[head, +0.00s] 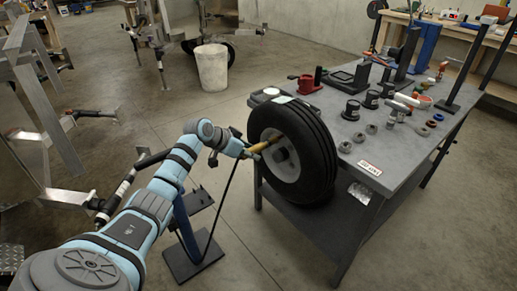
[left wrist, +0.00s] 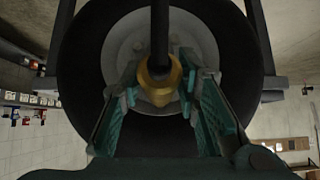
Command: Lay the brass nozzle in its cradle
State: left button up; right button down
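The brass nozzle (head: 264,145) is in the air in front of the wheel at the near-left end of the workbench. My left gripper (head: 246,152) is around its near part. In the left wrist view the brass nozzle (left wrist: 158,82) fills most of the gap between the two fingers of my left gripper (left wrist: 158,92), which appear closed on its sides. A dark rod or hose runs up from it there. A black-based stand (head: 193,258) with a blue post and dark bracket stands below my arm. I cannot tell which part is the cradle. My right gripper is out of view.
The black-tyred wheel (head: 318,150) stands upright against the grey workbench (head: 400,170), close behind the nozzle. A black hose (head: 222,205) hangs toward the stand. Aluminium trailer frames (head: 40,100) are at left; a pale bin (head: 211,68) stands behind. Floor between is clear.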

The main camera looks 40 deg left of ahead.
pick_arm(q)
grip_shut()
jog(key=shift+s+a+p, duration=0.2)
jog(key=shift+s+p, duration=0.25)
jog(key=shift+p, duration=0.1)
jog(key=s+p, duration=0.1)
jog(key=s, duration=0.1)
jog(key=s+a+p, duration=0.1)
jog(key=s, duration=0.1)
dwell(0.6)
